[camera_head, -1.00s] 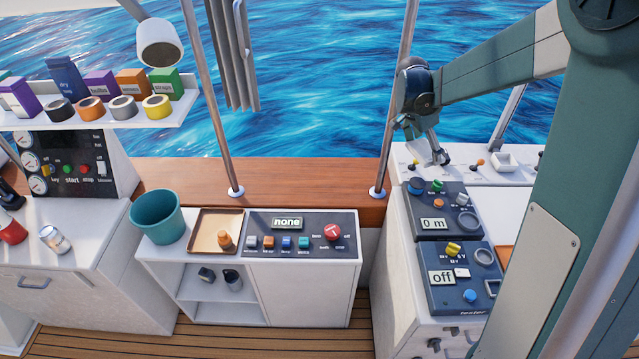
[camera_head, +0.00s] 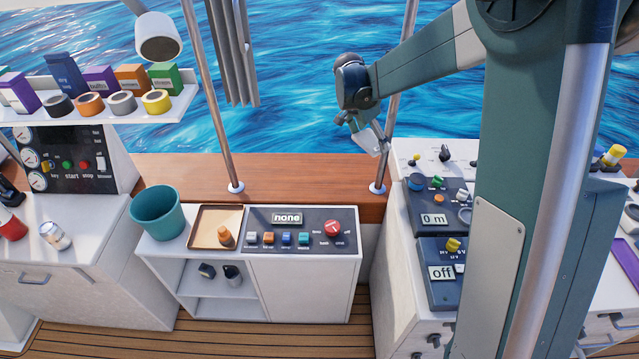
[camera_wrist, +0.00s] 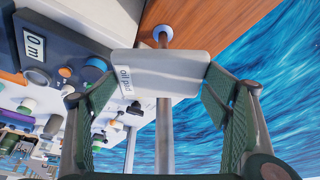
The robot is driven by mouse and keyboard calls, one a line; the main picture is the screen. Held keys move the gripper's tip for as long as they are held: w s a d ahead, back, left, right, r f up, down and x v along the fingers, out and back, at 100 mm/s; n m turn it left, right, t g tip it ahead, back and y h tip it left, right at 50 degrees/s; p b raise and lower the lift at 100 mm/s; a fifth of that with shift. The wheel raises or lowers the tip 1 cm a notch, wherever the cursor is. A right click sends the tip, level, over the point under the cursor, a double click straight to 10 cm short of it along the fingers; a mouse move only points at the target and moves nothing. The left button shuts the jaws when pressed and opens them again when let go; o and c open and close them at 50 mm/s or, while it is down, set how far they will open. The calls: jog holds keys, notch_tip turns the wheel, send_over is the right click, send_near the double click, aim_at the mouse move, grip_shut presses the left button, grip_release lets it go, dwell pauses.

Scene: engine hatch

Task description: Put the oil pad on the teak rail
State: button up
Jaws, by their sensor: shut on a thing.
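The oil pad (camera_wrist: 165,72) is a pale grey slab with "oil pad" lettered along its left side. In the wrist view it sits between the two green fingers of my gripper (camera_wrist: 165,95), which is shut on it. In the head view my gripper (camera_head: 362,125) holds the pale oil pad (camera_head: 369,139) tilted in the air, near the right metal post. The teak rail (camera_head: 290,177) is the brown wooden ledge running behind the white cabinets. It also shows in the wrist view (camera_wrist: 185,18). The pad appears above the rail's right end, apart from it.
A metal post (camera_head: 383,165) rises from the rail close to the pad, and another post (camera_head: 215,110) stands further left. The rail between them is bare. A teal bucket (camera_head: 158,213) and a tray (camera_head: 214,228) stand in front of the rail. Instrument boxes (camera_head: 437,205) are at right.

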jog(key=w+a+f+n+b, duration=0.1)
jog(key=w+a+f+b, duration=0.1)
jog(key=w+a+f, duration=0.3)
jog(key=w+a+f+b, duration=0.3)
jog(key=a+f, duration=0.3)
jog(key=a, duration=0.2)
jog(key=n+b, duration=0.1)
jog(key=b, duration=0.2)
send_over(307, 179)
jog(key=s+a, duration=0.1)
notch_tip(307, 179, down, 8)
jog(key=shift+t+y, duration=0.3)
jog(key=shift+f, duration=0.15)
jog(key=shift+f+b, duration=0.6)
jog(key=shift+f, duration=2.4)
jog(key=shift+f+b, duration=0.3)
jog(key=shift+f, duration=1.6)
jog(key=shift+f, duration=0.15)
